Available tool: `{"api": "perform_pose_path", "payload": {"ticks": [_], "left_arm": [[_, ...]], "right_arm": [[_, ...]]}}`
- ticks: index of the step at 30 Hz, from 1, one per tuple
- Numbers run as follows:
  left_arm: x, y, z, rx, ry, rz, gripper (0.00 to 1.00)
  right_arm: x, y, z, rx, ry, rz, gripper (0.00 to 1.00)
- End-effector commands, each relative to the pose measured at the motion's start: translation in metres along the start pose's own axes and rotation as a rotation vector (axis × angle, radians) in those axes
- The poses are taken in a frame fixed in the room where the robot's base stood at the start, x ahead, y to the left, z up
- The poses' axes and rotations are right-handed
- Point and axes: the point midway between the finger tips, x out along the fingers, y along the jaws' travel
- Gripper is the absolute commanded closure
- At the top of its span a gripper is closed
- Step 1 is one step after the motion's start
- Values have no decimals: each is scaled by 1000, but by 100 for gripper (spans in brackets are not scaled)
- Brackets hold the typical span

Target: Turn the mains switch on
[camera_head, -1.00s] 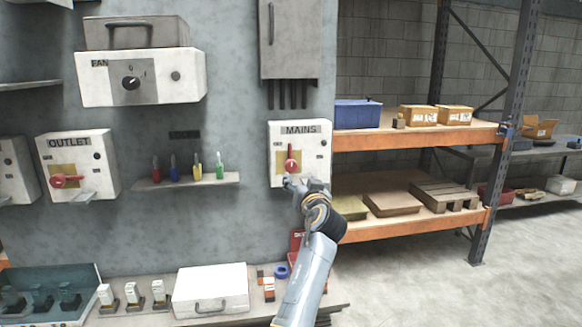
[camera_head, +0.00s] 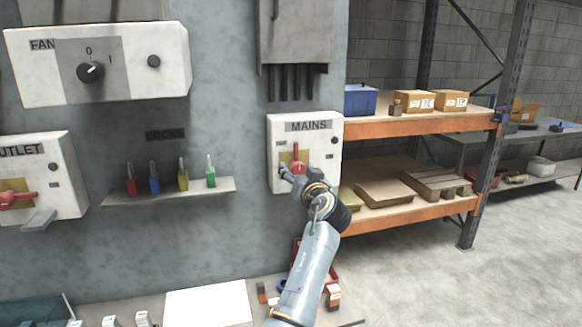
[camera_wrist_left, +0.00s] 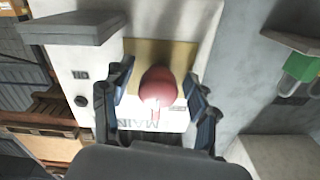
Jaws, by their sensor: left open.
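The MAINS box (camera_head: 327,148) is a white box on the grey wall. Its red rotary handle (camera_head: 297,153) sits on a yellow plate and stands upright, pointing up towards the MAINS label. My left gripper (camera_head: 287,172) is at the lower part of this handle and hides some of it. In the left wrist view, the red handle (camera_wrist_left: 158,84) lies between the two spread dark fingers of my left gripper (camera_wrist_left: 157,77). The fingers appear open around it, and I cannot tell whether they touch it. The MAINS lettering looks inverted there. My right gripper is out of view.
A small shelf (camera_head: 150,196) with several coloured padlocks is left of the box. The FAN box (camera_head: 30,75) and OUTLET box (camera_head: 68,175) are farther left. An orange-edged rack (camera_head: 415,127) stands right. A grey ledge (camera_wrist_left: 75,27) juts out beside my fingers.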

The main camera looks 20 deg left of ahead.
Motion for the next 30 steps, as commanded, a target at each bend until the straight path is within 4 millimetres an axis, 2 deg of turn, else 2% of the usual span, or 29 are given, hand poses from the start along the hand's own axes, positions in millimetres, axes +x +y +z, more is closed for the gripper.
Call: {"api": "perform_pose_path", "payload": {"ticks": [8,15,16,17,30], "left_arm": [[-1,1,0,0,0,0,41],[0,0,0,0,1,0,87],[0,0,0,0,1,0,94],[0,0,0,0,1,0,96],[0,0,0,97,1,-2,96]], "right_arm": [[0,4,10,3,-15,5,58],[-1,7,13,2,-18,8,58],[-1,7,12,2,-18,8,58],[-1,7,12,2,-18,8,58],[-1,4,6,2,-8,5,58]]}}
